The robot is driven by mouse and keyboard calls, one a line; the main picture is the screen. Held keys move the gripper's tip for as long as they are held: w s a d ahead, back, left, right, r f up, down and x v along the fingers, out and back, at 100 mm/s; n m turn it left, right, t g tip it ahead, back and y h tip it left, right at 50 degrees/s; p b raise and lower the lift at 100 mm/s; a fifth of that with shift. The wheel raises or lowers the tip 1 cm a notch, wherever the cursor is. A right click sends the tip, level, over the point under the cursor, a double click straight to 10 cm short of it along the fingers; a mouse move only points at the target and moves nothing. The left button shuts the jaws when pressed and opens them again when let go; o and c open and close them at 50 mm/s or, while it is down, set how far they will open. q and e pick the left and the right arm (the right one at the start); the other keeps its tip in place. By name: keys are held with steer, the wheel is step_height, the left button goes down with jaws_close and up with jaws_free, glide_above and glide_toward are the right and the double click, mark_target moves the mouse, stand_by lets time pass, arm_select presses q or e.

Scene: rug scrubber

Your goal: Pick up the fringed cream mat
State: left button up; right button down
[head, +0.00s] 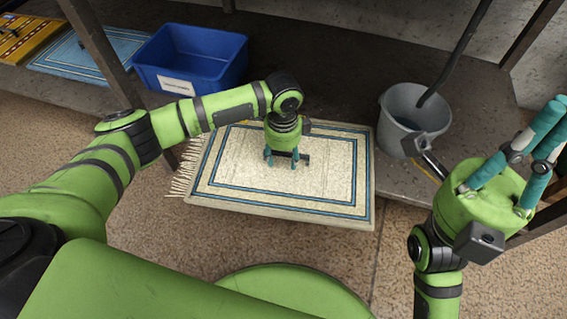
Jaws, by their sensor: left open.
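The fringed cream mat (330,190) lies flat, cream with blue border lines and a pale fringe on its left end. Its right part rests by the shelf's lower board, and its front edge faces my base. My left gripper (282,162) points down over the mat's upper middle, its teal fingers apart with nothing visible between them. I cannot tell whether the fingertips touch the mat.
A blue bin (190,55) with a white label stands behind the mat on the left. A grey bucket (415,118) with a dark handle stands right of it. A light-blue mat (85,55) and a yellow mat (25,38) lie far left. Shelf posts (98,50) stand nearby.

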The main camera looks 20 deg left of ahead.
arm_select(q)
jaws_close()
steer(key=shift+r, duration=0.1)
